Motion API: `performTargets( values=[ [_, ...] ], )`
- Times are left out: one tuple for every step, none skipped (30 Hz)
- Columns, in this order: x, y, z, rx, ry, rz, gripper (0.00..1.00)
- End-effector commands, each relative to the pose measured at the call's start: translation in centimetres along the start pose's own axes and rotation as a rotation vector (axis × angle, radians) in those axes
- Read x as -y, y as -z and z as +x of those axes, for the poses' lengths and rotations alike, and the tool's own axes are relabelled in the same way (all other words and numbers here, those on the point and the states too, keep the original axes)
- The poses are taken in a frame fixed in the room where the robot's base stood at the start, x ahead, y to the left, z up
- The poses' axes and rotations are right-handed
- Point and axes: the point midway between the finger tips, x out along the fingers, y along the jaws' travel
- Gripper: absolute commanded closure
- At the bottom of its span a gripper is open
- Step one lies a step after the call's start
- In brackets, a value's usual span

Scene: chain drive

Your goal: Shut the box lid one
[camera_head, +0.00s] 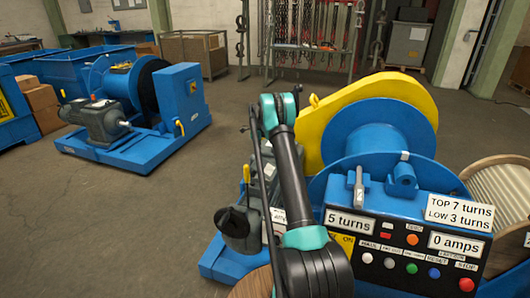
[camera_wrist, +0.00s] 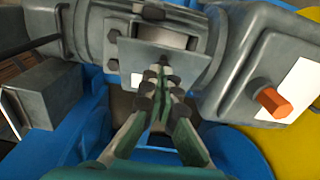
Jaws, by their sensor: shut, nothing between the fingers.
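In the wrist view a grey terminal box sits on top of a grey motor housing (camera_wrist: 235,35). Its flat grey lid plate (camera_wrist: 195,62) stands out toward me at the near side, and an opening (camera_wrist: 185,38) shows behind its upper edge. My gripper (camera_wrist: 163,75) is shut and empty, with its fingertips over the middle of the lid. I cannot tell whether they touch it. In the head view my arm reaches down to the grey motor (camera_head: 268,190) left of the control panel, and hides the gripper and the lid.
An orange hex knob (camera_wrist: 272,102) juts from a grey casing at the right of the wrist view. The blue control panel (camera_head: 340,270), blue drum (camera_head: 375,135) and yellow guard (camera_head: 400,88) stand close by. Another blue winch (camera_head: 180,100) is at the left, with clear floor between.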

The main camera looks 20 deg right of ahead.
Motion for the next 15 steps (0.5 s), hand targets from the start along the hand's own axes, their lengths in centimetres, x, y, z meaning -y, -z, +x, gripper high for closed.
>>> performTargets(
  values=[
    [0.0,-0.7,0.5,0.0,0.0,-0.001,1.0],
    [0.0,-1.0,0.8,0.0,0.0,-0.001,1.0],
    [0.0,-1.4,1.2,0.0,0.0,-0.001,1.0],
    [0.0,-1.7,1.4,0.0,0.0,-0.001,1.0],
    [0.0,-1.9,1.7,0.0,0.0,-0.001,1.0],
    [0.0,-2.2,2.1,0.0,0.0,-0.001,1.0],
    [0.0,-2.5,2.4,0.0,0.0,-0.001,1.0],
    [0.0,-2.6,2.6,0.0,0.0,-0.001,1.0],
    [0.0,-2.9,2.9,0.0,0.0,-0.001,1.0],
    [0.0,-3.1,3.1,0.0,0.0,-0.001,1.0],
    [0.0,-3.2,3.4,0.0,0.0,0.0,1.0],
    [0.0,-3.4,3.6,0.0,0.0,0.0,1.0],
    [0.0,-3.5,3.8,0.0,0.0,0.0,1.0],
    [0.0,-3.6,4.0,0.0,0.0,0.0,1.0],
    [0.0,-3.8,4.2,0.0,0.0,0.0,1.0]
  ],
)
